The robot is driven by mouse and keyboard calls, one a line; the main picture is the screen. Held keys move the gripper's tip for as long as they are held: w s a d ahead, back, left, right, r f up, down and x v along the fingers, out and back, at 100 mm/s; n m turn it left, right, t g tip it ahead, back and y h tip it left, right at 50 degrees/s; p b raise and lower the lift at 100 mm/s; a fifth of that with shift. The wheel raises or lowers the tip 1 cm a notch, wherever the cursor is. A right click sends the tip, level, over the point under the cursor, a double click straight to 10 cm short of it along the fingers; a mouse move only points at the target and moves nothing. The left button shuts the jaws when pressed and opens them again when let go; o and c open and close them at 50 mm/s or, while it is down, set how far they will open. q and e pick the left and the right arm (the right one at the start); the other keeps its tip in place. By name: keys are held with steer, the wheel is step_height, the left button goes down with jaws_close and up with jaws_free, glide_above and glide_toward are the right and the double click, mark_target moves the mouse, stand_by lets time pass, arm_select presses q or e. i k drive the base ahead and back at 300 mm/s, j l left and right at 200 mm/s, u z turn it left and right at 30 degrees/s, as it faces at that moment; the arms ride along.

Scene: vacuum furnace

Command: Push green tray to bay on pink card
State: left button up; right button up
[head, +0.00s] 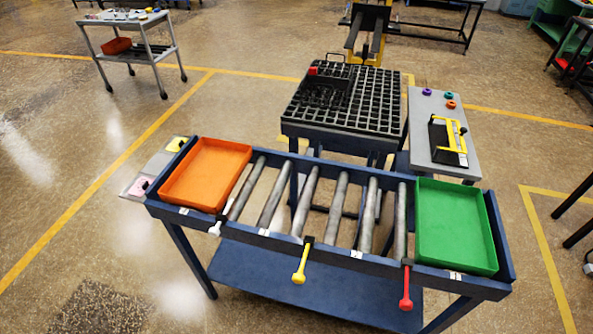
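The green tray (455,225) sits at the right end of the blue roller table, and it looks empty. An orange tray (205,173) sits at the left end of the same table. A pink card (141,187) lies on a grey plate beyond the table's left end, nearer the front. A yellow card (177,144) lies farther back on that side. The marks on both cards are too small to read. Neither of my grippers is in view.
Bare rollers (307,200) fill the space between the trays. White (216,228), yellow (301,272) and red (405,298) handles stick out along the front rail. A black grid table (345,98) and a grey side table (425,130) stand close behind.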

mark_target(453, 231)
steer(key=z, duration=1.25)
steer(key=u, duration=2.4)
steer(key=z, duration=2.35)
steer(key=i+z, duration=0.15)
steer(key=i, duration=0.2)
